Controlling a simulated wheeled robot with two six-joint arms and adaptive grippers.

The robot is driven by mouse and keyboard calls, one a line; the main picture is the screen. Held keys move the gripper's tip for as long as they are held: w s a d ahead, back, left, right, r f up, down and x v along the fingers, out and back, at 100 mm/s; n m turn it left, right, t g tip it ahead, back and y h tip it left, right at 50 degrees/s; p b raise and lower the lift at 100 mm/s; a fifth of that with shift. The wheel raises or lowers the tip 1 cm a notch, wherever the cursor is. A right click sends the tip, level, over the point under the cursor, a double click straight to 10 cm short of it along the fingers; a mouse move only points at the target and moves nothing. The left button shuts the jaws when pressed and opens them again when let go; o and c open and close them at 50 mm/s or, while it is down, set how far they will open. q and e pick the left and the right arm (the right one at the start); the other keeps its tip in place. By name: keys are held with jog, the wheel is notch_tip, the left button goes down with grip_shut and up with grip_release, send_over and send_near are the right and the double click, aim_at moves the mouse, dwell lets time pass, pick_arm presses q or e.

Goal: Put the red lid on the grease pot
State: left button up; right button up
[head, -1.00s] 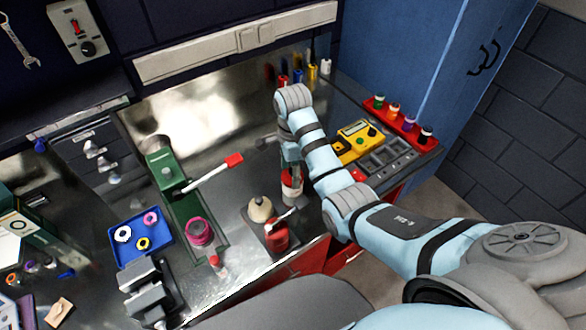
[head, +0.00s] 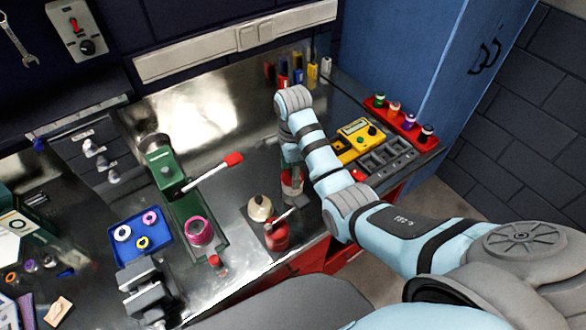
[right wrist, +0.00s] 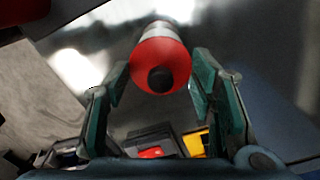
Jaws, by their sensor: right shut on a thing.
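The red lid (right wrist: 147,61), round with a black knob, faces the camera in the right wrist view. A pale grey-white pot (right wrist: 170,29), likely the grease pot, shows just behind it. My right gripper (right wrist: 160,80) is shut on the lid, one green-edged finger at each side. In the head view my right gripper (head: 291,162) points down over the pot (head: 292,184) near the bench's front right. The lid is largely hidden there, and I cannot tell whether it touches the rim. My left gripper is not in view.
A cream pot (head: 259,207) and a red can (head: 277,237) stand left of my right gripper. A yellow device (head: 357,138) and grey tray (head: 385,160) lie to its right. A green stand (head: 163,168) with a red-tipped lever is farther left. Bare metal bench lies behind.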

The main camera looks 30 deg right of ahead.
jog(key=shift+f, duration=0.3)
jog(key=o, duration=0.7)
jog(key=shift+c, duration=0.2)
jog(key=shift+r, duration=0.1)
